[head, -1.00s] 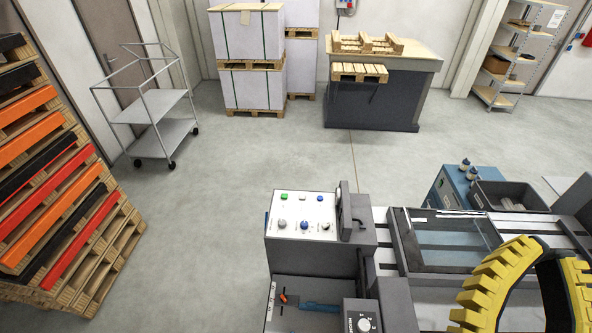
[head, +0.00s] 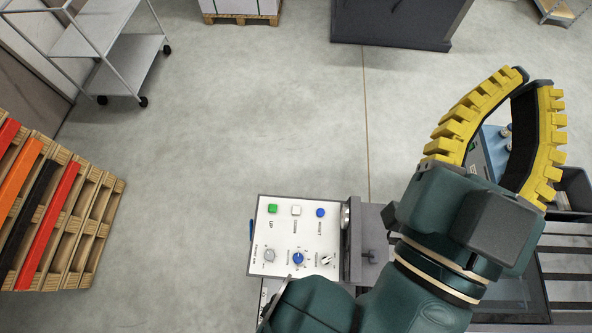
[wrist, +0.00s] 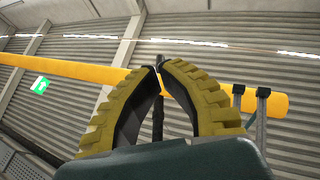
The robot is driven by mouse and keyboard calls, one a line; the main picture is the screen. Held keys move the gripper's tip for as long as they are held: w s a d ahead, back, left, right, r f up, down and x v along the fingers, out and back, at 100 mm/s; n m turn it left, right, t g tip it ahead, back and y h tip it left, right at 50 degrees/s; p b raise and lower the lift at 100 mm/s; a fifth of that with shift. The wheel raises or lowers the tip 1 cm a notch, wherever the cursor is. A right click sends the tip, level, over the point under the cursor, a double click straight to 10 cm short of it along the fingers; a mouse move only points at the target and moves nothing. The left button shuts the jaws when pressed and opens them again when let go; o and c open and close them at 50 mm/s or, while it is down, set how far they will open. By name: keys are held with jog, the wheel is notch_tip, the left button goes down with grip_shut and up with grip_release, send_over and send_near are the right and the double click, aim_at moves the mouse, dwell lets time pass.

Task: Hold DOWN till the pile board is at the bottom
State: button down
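The control panel (head: 297,238) is a white sloped plate at the bottom centre of the head view. It has a green button (head: 272,208) labelled UP, a white button (head: 296,210) with a small label that seems to read DOWN, and a blue button (head: 320,212). My gripper (head: 531,76) is right of and above the panel, well apart from it. Its yellow ribbed fingers bow together at the tips and hold nothing. They also show in the wrist view (wrist: 159,66), pointing towards the wall and ceiling. I cannot make out the pile board.
Several knobs, one of them blue (head: 298,258), sit low on the panel, with my arm just below. A grey metal housing (head: 371,240) adjoins its right side. Stacked pallets (head: 85,225) stand at left, a trolley (head: 125,65) behind them. The floor between is clear.

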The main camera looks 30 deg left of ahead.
jog(key=w+a+f+n+g+y+b, duration=0.1)
jog(key=w+a+f+n+g+b, duration=0.15)
jog(key=f, duration=0.45)
jog(key=w+a+f+n+g+y+b, duration=0.1)
jog(key=w+a+f+b, duration=0.15)
jog(key=f, duration=0.45)
jog(key=n+g+y+b, duration=0.4)
jog(key=n+g+b, duration=0.7)
jog(key=n+b, duration=0.3)
send_over(297, 208)
jog(key=b, duration=0.1)
notch_tip(297, 208, down, 49)
jog(key=m, duration=0.1)
jog(key=shift+f, duration=0.15)
notch_tip(297, 208, down, 8)
jog(key=b, duration=0.7)
jog(key=shift+f+b, duration=0.4)
jog(key=shift+b, duration=0.05)
